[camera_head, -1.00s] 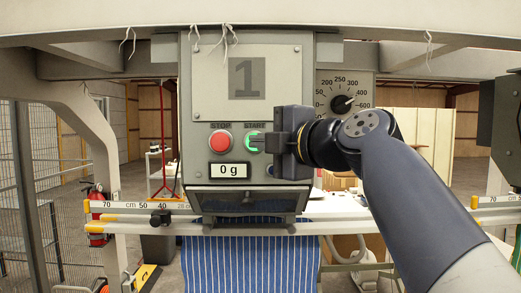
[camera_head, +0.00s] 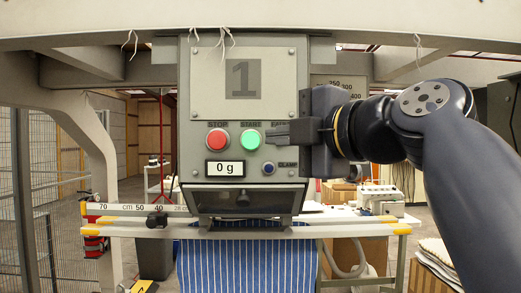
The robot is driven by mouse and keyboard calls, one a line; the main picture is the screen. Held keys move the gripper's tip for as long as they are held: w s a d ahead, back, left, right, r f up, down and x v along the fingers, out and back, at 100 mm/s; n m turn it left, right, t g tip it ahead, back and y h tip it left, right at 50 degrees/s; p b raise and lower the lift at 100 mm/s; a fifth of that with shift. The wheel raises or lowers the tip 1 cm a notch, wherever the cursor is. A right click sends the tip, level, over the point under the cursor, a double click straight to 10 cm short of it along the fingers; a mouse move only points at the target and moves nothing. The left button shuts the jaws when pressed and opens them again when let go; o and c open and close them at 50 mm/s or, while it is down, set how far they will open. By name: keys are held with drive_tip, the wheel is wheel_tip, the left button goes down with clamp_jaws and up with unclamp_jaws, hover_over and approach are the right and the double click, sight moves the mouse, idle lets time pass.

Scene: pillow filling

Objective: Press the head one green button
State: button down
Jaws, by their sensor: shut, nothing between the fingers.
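The head one panel (camera_head: 243,80) carries a grey sign with a "1". Its round green START button (camera_head: 250,138) shows whole, to the right of the red STOP button (camera_head: 217,139). The display (camera_head: 226,169) below them reads 0 g. My gripper (camera_head: 268,135) is shut and empty, reaching in from the right. In the picture its fingertips lie just right of the green button and cover most of a label there. I cannot tell how far the fingers stand off the panel.
A blue CLAMP button (camera_head: 268,169) sits below my gripper's fingers. Under the panel, a white ruler rail (camera_head: 130,210) runs across, above blue striped cloth (camera_head: 235,262). An overhead beam (camera_head: 80,25) spans the top.

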drive_tip(key=shift+b+v, duration=0.5)
drive_tip(key=shift+v, duration=1.55)
drive_tip(key=shift+s+a+r, duration=0.1)
drive_tip(key=shift+r, duration=0.05)
